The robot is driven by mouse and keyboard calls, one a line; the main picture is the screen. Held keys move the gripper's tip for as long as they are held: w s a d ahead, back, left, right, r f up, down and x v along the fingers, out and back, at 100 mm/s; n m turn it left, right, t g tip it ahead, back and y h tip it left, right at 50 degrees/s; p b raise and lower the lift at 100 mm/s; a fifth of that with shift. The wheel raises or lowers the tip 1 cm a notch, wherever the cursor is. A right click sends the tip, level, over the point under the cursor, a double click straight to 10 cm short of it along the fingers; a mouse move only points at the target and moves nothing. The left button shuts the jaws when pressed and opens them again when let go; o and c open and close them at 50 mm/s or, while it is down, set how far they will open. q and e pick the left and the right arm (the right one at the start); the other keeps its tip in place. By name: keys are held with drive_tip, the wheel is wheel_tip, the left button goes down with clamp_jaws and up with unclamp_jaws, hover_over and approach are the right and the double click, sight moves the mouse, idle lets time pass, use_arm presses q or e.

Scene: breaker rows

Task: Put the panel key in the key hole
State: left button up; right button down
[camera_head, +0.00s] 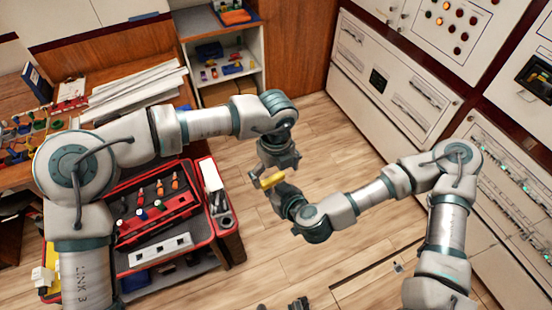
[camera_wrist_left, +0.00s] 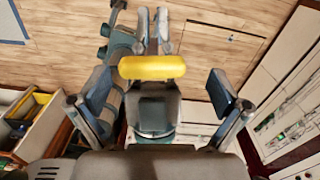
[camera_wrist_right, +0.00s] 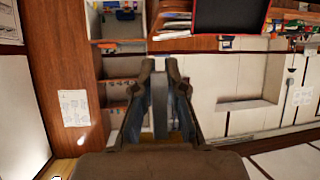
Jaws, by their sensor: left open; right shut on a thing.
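A yellow bar-shaped handle, which looks like the panel key (camera_head: 268,181), is between my two grippers in the head view. It also shows in the left wrist view (camera_wrist_left: 152,67), crosswise between the spread left fingers and apart from both. My left gripper (camera_head: 279,172) is open around it. My right gripper (camera_head: 281,190) comes from below right and is shut on the key. I cannot make out a key hole in any view.
White cabinets (camera_head: 395,90) with handles and lights line the right side. A red tool case (camera_head: 160,215) stands at lower left, beside a wooden workbench (camera_head: 100,70) with papers. An open shelf (camera_head: 225,70) is at the back. The wooden floor (camera_head: 340,150) between is clear.

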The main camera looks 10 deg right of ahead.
use_arm(q)
drive_tip(key=shift+f, duration=1.1)
drive_tip(key=shift+d, duration=0.1)
drive_tip(key=c, duration=1.2)
use_arm(e)
drive_tip(key=shift+a+r, duration=0.1)
use_arm(q)
drive_tip(key=shift+c, duration=0.5)
use_arm(e)
drive_tip(key=c, duration=1.1)
unclamp_jaws()
drive_tip(key=shift+c, duration=0.2)
